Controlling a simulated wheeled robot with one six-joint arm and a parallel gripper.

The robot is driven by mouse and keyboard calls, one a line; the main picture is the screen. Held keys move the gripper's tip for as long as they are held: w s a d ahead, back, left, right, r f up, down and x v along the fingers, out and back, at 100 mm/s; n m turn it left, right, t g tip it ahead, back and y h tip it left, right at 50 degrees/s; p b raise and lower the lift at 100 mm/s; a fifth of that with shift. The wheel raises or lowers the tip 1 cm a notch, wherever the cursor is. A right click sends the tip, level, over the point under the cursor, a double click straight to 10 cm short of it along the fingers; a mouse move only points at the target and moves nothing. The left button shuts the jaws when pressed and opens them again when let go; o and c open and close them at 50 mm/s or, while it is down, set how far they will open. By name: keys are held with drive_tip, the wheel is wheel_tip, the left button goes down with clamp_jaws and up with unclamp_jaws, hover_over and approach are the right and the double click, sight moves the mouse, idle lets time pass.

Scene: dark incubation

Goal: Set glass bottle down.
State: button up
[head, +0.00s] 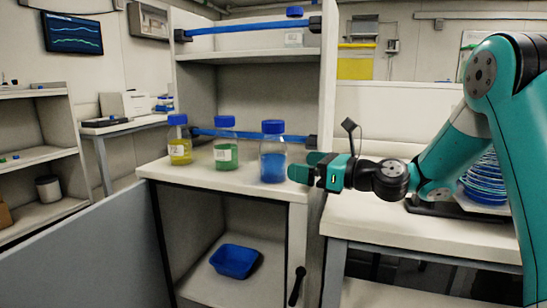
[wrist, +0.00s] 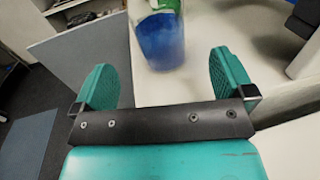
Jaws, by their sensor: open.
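A glass bottle with blue liquid and a blue cap (head: 272,155) stands upright on the white counter (head: 205,180) of the shelf unit, near its right end. My gripper (head: 298,172) is just right of this bottle at counter height. In the wrist view the bottle (wrist: 160,42) is ahead of and between the two spread green fingers (wrist: 165,80), apart from them. The gripper is open and empty. A bottle with green liquid (head: 225,148) and a smaller one with yellow liquid (head: 179,143) stand to its left.
Blue bars (head: 245,134) run across the shelf behind the bottles. A blue bin (head: 234,261) sits in the compartment below. An open grey door panel (head: 90,250) stands at the left. A white bench (head: 400,225) with stacked blue dishes (head: 484,180) is at the right.

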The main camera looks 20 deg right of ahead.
sight(274, 158)
drive_tip(key=x, duration=0.8)
drive_tip(key=shift+w+a, duration=0.25)
drive_tip(key=shift+a, duration=0.05)
drive_tip(key=c, duration=1.3)
drive_tip(key=shift+r, duration=0.15)
drive_tip(key=shift+c, duration=0.2)
